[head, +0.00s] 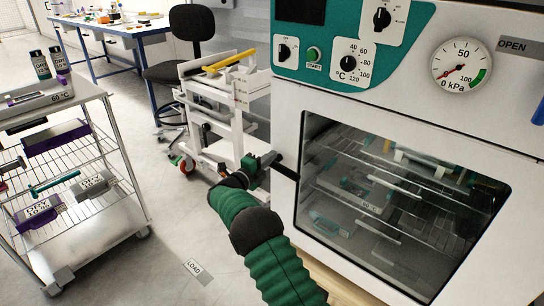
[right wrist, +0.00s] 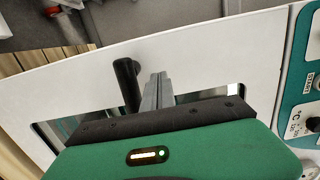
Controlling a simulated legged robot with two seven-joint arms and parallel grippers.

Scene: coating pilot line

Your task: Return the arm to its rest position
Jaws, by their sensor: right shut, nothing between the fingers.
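My right arm reaches up from the bottom of the head view in a green sleeve. Its right gripper (head: 268,160) is at the left edge of the oven door, close to the black door handle (head: 286,172). In the right wrist view the fingers of this gripper (right wrist: 158,88) are together and empty, beside the black handle (right wrist: 127,84). Whether they touch the handle I cannot tell. The white vacuum oven (head: 400,120) has its glass door (head: 400,200) shut, with trays visible inside on racks. My left gripper is out of view.
A wire-shelf trolley (head: 118,150) with boxes and bottles stands at the left. A white cart (head: 215,130) stands behind my gripper, with an office chair (head: 190,60) and a blue-legged bench (head: 100,28) beyond.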

